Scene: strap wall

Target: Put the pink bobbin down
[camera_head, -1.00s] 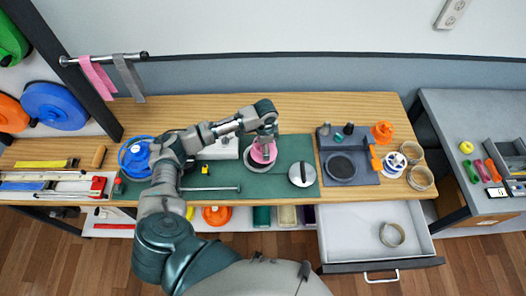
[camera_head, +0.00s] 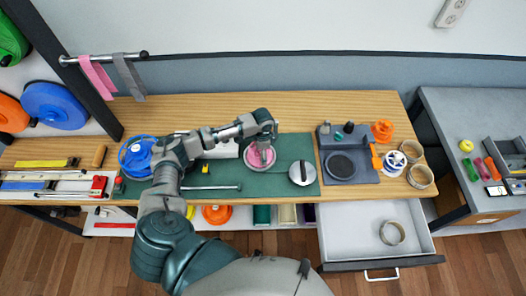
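The pink bobbin (camera_head: 257,161) is in the middle of the green mat, within the outline of a pale grey round dish (camera_head: 248,168). My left gripper (camera_head: 264,154) points down over the bobbin from above. It hides the bobbin's middle and appears shut on it, though the fingertips are small and hard to make out. The bobbin looks low and level with the dish, but I cannot tell if it fully rests there. My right gripper is not in view.
A silver-lidded round thing (camera_head: 302,173) and a dark grey tray (camera_head: 350,168) are to the right. A metal rod (camera_head: 212,188) lies at the front left of the green mat (camera_head: 285,187). A blue spool (camera_head: 136,158) is at far left. An open drawer (camera_head: 350,235) juts out below.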

